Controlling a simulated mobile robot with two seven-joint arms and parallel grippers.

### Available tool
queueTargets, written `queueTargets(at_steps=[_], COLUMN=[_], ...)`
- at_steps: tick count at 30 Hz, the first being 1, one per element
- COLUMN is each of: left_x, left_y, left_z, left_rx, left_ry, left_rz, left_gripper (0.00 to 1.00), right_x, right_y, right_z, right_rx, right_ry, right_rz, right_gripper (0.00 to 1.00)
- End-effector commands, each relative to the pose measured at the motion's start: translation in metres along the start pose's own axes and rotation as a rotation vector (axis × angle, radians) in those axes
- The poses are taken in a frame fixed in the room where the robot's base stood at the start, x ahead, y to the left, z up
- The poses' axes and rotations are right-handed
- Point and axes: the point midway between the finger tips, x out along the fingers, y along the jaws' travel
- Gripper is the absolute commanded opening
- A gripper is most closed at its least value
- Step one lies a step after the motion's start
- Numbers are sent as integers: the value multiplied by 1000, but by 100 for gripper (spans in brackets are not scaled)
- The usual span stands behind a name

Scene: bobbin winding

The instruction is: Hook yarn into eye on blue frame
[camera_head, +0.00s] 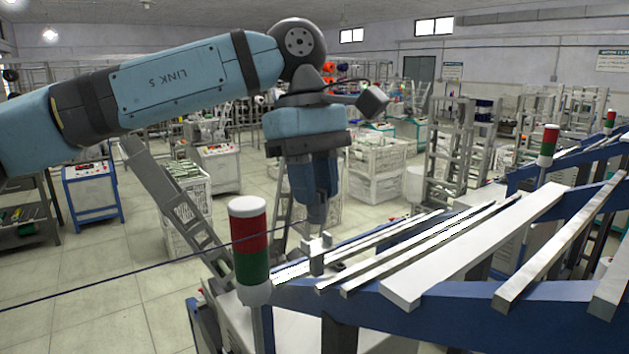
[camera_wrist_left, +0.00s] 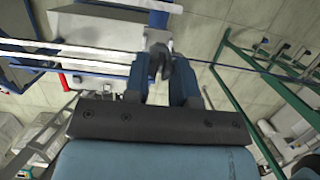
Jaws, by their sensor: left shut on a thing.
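My left gripper (camera_head: 317,214) points down and is shut on the yarn (camera_head: 130,274), a thin dark blue strand that runs from the lower left edge up to the fingertips. The blue frame (camera_head: 450,312) slopes across the lower right. A small grey upright bracket (camera_head: 318,258), which looks like the eye, stands at its near left end, just below the fingertips. The eye's opening is too small to make out. My right gripper is out of view.
A red, green and white signal lamp (camera_head: 250,245) stands close left of the bracket. Several white bars (camera_head: 475,245) lie along the frame. White crates (camera_head: 375,175) and grey racks stand behind.

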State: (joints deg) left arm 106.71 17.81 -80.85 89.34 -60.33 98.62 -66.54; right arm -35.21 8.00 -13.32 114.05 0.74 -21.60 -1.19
Motion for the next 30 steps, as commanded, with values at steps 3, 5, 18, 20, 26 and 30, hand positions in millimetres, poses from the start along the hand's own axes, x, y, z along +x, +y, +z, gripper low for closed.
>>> queueTargets(at_steps=[3, 5, 18, 20, 26, 30], left_x=[5, 7, 20, 21, 27, 31], left_y=[0, 0, 0, 0, 0, 0], left_z=[-1, -2, -5, -6, -7, -8], left_rx=[0, 0, 0, 0, 0, 0], left_ry=[0, 0, -1, -1, -1, -1], left_rz=[0, 0, 0, 0, 0, 0], left_gripper=[5, 5, 5, 5, 5, 5], right_x=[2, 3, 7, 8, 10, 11], right_y=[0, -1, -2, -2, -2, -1], right_z=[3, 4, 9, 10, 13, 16], right_rx=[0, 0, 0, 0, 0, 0], right_ry=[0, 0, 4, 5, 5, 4], right_rz=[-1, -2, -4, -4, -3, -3], right_gripper=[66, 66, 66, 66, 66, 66])
